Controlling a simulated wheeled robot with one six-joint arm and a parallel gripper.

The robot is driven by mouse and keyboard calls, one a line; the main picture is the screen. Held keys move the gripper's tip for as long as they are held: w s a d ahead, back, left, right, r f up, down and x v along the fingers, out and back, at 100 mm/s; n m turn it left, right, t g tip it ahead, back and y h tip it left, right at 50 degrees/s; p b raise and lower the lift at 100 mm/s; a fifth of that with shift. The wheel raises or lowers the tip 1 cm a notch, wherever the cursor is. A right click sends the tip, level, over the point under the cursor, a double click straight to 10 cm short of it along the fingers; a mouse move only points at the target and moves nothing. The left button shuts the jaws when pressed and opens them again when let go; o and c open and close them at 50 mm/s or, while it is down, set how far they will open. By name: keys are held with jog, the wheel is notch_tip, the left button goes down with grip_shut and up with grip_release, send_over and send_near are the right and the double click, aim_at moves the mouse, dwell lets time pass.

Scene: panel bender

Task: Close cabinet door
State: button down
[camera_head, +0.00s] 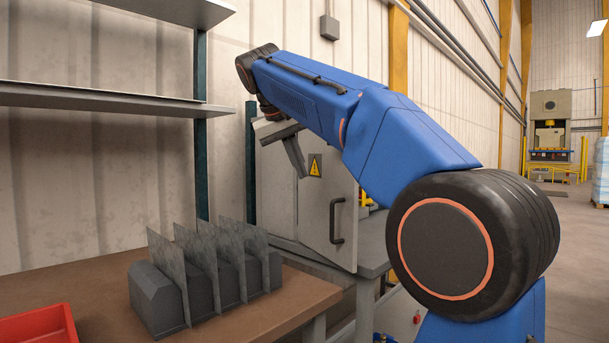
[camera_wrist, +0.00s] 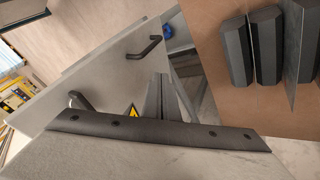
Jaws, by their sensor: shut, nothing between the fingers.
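The grey cabinet door (camera_head: 318,215) stands in the head view with a yellow warning sticker (camera_head: 315,166) and a black bow handle (camera_head: 337,221) near its right edge. How far it stands open I cannot tell. My gripper (camera_head: 301,175) is shut and empty, its fingers pointing down in front of the door's upper left part. In the wrist view the shut fingers (camera_wrist: 165,92) are beside the warning sticker (camera_wrist: 133,112); contact with the door is unclear. Two black handle shapes show there, one further off (camera_wrist: 152,46) and one nearer (camera_wrist: 80,101). My arm hides the door's top right.
A grey bench (camera_head: 372,262) is beneath the cabinet. Metal shelves (camera_head: 110,98) hang at upper left. Open floor lies far right.

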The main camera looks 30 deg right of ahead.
jog(key=w+d+f, duration=0.1)
jog(key=d+f, duration=0.6)
jog(key=d, duration=0.1)
jog(key=shift+w+f, duration=0.35)
jog(key=shift+f, duration=0.05)
